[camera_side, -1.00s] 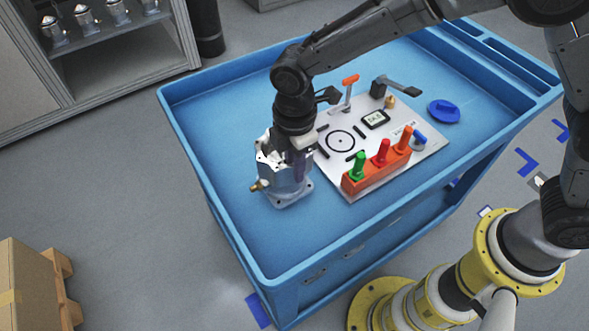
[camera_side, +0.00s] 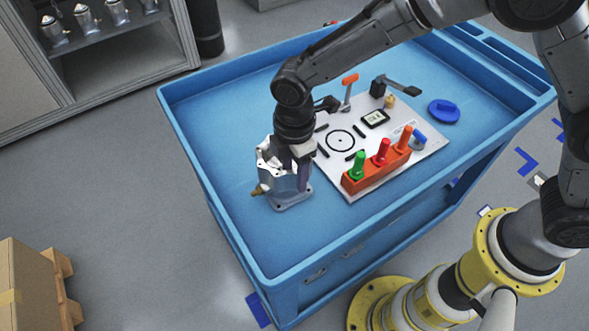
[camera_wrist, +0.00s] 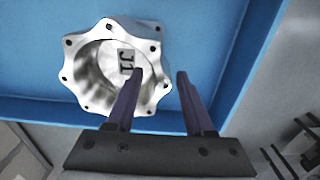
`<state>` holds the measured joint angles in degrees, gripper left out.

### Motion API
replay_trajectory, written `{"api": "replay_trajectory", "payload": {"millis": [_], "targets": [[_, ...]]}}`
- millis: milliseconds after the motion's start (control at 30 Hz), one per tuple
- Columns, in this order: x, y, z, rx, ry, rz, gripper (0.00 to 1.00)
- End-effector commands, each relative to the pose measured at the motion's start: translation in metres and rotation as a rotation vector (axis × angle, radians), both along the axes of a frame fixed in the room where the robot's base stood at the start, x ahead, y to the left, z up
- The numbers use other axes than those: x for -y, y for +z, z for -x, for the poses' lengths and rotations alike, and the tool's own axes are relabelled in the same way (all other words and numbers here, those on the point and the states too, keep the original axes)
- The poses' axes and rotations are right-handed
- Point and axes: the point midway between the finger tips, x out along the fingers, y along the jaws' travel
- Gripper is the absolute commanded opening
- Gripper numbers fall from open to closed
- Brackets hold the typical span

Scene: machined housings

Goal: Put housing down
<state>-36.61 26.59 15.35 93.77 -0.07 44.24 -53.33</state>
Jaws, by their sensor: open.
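The housing (camera_side: 288,187) is a silver machined part with a lobed top flange, a square base flange and a brass fitting on its left side. It stands upright on the blue cart top, left of the white board. In the wrist view I look down into the housing (camera_wrist: 92,80), with a "J1" label inside. My gripper (camera_side: 297,170) is over the housing's right side. In the wrist view my gripper (camera_wrist: 160,74) is open, one finger overlapping the housing's opening and the other outside its rim. I cannot tell whether either finger touches the housing.
The white fixture board (camera_side: 437,146) carries a clamp with an orange handle (camera_side: 350,80) and a black-handled one (camera_side: 398,85). An orange block (camera_side: 376,177) holds green, red and orange pegs. A blue round part (camera_side: 444,111) lies at right. The raised cart rim (camera_side: 222,235) is near the housing.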

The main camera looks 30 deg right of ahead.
Motion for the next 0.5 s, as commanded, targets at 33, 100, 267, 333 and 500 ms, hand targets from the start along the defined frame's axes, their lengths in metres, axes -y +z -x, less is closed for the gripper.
{"api": "replay_trajectory", "payload": {"millis": [33,100,267,333,500], "targets": [[0.000,0.000,0.000,0.000,0.000,0.000,0.53],[0.000,0.002,0.000,0.001,0.000,-0.001,0.53],[-0.001,0.018,-0.001,0.004,0.000,-0.003,0.53],[0.000,0.030,-0.001,0.004,0.000,-0.003,0.53],[-0.001,0.067,-0.001,0.005,0.000,-0.004,0.53]]}}
